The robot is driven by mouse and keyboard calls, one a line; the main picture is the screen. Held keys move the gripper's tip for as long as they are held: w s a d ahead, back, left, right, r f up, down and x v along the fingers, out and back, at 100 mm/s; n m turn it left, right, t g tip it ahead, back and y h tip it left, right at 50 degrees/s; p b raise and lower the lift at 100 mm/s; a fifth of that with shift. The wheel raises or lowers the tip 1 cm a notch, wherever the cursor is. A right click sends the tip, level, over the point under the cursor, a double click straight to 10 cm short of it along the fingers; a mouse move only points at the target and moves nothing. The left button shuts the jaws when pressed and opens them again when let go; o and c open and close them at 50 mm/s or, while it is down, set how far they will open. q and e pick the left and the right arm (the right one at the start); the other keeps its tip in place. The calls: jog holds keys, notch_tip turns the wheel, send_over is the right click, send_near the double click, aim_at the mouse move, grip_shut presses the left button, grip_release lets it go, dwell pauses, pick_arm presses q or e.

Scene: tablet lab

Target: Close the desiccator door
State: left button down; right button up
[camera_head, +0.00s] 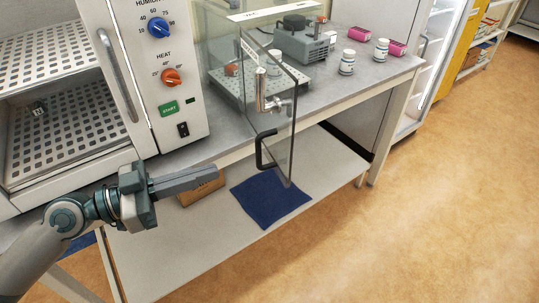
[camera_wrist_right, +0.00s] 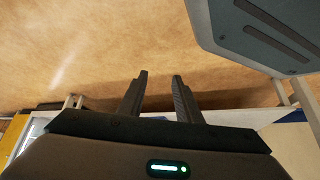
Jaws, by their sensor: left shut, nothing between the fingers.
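The desiccator (camera_head: 225,75) is a clear box on the grey bench, with a perforated shelf inside. Its clear door (camera_head: 278,115) stands open, swung out past the bench's front edge. The door carries a black handle (camera_head: 261,152) low down and a metal valve (camera_head: 268,98) higher up. My left gripper (camera_head: 212,172) is shut and empty, pointing right, to the left of the door handle and apart from it. My right gripper (camera_wrist_right: 158,78) shows only in the right wrist view, open and empty above the floor.
A chamber with humidity and heat knobs (camera_head: 165,50) stands left of the desiccator. White jars (camera_head: 347,62), pink boxes (camera_head: 397,48) and a grey pump (camera_head: 303,42) stand on the bench to the right. A blue cloth (camera_head: 268,198) lies on the lower shelf. The floor at right is clear.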

aim_at(285, 149)
pick_arm(q)
jog(key=shift+d, duration=0.1)
pick_arm(e)
jog(key=shift+a+r, duration=0.1)
jog(key=shift+r, duration=0.05)
